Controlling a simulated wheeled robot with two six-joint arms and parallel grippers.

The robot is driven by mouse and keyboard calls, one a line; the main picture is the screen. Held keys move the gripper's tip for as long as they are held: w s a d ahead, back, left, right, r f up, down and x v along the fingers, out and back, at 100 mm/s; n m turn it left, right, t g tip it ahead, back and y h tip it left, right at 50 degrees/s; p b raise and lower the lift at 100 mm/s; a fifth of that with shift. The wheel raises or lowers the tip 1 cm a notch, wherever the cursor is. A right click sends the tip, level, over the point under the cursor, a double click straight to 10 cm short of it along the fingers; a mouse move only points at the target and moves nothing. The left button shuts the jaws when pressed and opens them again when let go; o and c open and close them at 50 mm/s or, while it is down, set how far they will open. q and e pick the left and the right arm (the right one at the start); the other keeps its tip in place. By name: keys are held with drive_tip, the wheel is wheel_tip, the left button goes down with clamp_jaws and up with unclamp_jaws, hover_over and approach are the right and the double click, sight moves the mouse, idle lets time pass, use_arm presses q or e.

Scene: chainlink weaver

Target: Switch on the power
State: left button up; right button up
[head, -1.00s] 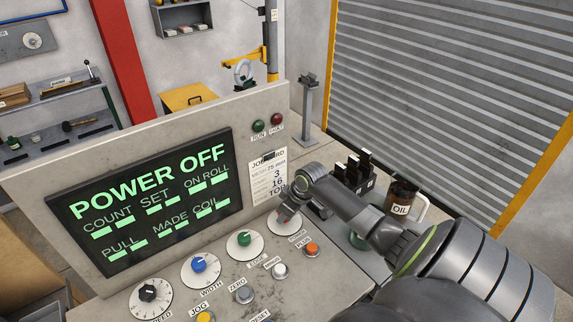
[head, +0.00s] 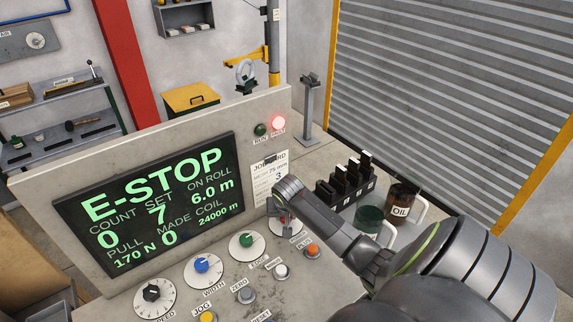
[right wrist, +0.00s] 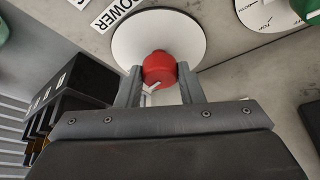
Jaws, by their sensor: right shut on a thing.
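The power knob (right wrist: 159,68) is red with a white pointer and stands on a round white dial (right wrist: 185,28) labelled POWER. My right gripper (right wrist: 160,82) has its two fingers on either side of the red knob and is shut on it. In the head view my right gripper (head: 284,216) covers most of that dial at the right end of the panel. The screen (head: 150,205) reads E-STOP, with count 0, set 7 and 6.0 m on roll. The red FAULT lamp (head: 278,122) is lit and the green RUN lamp (head: 260,129) is dark. My left gripper is not in view.
Black, blue and green knobs, including the blue width knob (head: 201,265), line the panel. Buttons sit in front, among them an orange one (head: 313,250).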

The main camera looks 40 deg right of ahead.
drive_tip(key=shift+w+m+g+h, duration=0.1)
drive_tip(key=shift+m+g+h, duration=0.25)
drive_tip(key=shift+m, duration=0.85)
drive_tip(key=o, duration=1)
drive_tip(key=shift+c, duration=0.2)
